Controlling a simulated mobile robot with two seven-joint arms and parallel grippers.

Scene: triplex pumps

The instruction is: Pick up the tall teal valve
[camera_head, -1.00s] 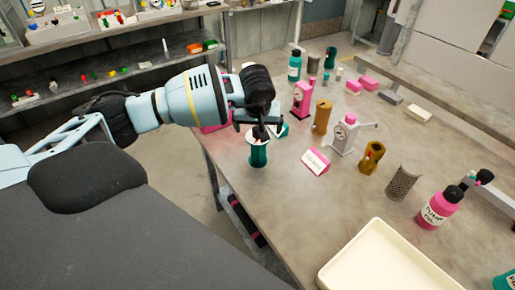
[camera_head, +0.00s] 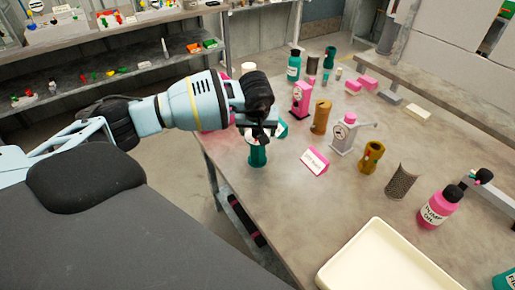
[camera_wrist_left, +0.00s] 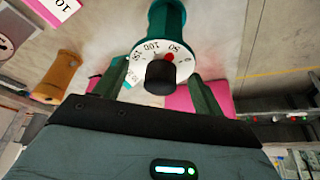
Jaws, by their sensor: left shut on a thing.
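The tall teal valve (camera_head: 258,157) stands upright near the left edge of the table. My left gripper (camera_head: 262,132) is over it from above, shut on its upper part and hiding much of its top. In the left wrist view the valve (camera_wrist_left: 167,20) shows a white numbered dial (camera_wrist_left: 140,62), a black knob and a red mark. The fingers of my left gripper (camera_wrist_left: 160,85) lie on both sides of the dial. My right gripper is not in view.
A cream tray (camera_head: 385,262) lies at the front. The table's left edge is close to the valve.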

